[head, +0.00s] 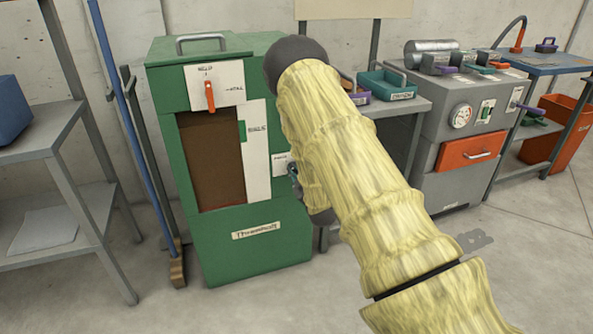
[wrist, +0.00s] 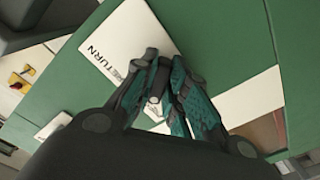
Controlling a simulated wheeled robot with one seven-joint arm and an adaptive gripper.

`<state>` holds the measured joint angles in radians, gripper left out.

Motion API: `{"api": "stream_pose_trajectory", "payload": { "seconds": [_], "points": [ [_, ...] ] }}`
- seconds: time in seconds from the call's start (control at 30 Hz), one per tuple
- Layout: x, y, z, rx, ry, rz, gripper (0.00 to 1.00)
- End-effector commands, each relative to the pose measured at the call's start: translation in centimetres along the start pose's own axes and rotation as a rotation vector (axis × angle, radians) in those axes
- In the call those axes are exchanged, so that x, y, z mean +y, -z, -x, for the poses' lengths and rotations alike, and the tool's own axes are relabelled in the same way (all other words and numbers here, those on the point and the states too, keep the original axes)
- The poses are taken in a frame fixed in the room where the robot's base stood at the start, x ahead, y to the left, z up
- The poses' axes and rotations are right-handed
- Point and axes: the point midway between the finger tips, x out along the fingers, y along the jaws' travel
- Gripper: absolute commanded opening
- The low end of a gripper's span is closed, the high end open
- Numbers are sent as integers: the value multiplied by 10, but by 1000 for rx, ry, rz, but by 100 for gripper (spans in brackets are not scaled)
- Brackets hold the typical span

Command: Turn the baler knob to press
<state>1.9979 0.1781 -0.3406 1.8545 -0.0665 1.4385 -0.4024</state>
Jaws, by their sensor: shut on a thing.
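The green baler (head: 258,240) stands left of centre in the head view. A white label plate (head: 280,158) is on its right part; the same plate seems to show in the wrist view (wrist: 112,50) with lettering that reads "RETURN". My gripper (wrist: 166,78) is at this plate, its teal-padded fingers shut on a small dark knob (wrist: 154,98), which they mostly hide. The knob's pointing direction cannot be told. In the head view my forearm covers most of the gripper (head: 296,180). An orange-red lever (head: 209,96) hangs down on a white panel at the baler's upper front.
A grey shelf (head: 60,140) and a blue-handled broom (head: 120,110) stand left of the baler. To the right are a table with a teal tray (head: 386,86) and a grey machine (head: 462,135) with an orange drawer. The floor in front is clear.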

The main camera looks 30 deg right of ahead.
Motion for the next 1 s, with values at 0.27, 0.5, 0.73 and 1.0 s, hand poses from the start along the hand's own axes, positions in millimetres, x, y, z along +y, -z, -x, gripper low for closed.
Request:
{"api": "stream_pose_trajectory", "payload": {
  "seconds": [0.27,0.5,0.73,1.0],
  "points": [
    [0,-2,2,-4,2,117,0],
    [0,-2,2,-5,2,151,0],
    [0,-3,2,-5,1,154,0],
    [0,-2,1,-4,1,153,36]
  ]
}}
